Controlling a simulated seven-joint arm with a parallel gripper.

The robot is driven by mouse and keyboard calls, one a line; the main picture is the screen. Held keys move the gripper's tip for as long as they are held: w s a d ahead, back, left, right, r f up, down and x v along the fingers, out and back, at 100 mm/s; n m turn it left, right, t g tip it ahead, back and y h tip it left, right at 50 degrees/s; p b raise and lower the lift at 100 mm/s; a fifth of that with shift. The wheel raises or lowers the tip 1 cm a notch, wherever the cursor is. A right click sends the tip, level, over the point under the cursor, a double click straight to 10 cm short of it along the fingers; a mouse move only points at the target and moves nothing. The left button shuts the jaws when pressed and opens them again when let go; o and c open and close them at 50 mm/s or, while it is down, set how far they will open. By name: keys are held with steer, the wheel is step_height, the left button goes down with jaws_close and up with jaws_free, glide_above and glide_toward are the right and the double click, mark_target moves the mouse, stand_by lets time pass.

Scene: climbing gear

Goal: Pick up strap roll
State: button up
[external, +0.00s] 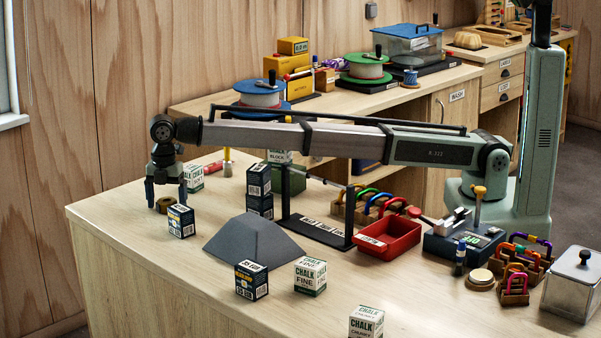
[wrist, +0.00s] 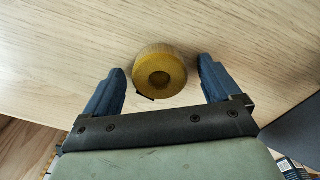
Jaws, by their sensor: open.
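The strap roll is a mustard-yellow ring with a dark centre hole, seen in the wrist view (wrist: 160,72). It lies on the wooden table, between and slightly beyond my two dark fingertips. My gripper (wrist: 162,80) is open and empty, with a gap on each side of the roll. In the external view my gripper (external: 167,194) points down at the table's far left, and the roll (external: 164,205) shows small and brownish beside the fingers. I cannot tell the exact height of the fingertips above the table.
A dark box (external: 181,221) stands just right of my gripper. A green and white chalk box (external: 193,178) is behind it. A grey faceted block (external: 253,241) and stacked dark boxes (external: 259,190) stand further right. The table's left front corner is bare.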

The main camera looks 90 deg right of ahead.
steer(key=shift+c, duration=0.2)
steer(key=c, duration=1.1)
steer(key=shift+r, duration=0.1)
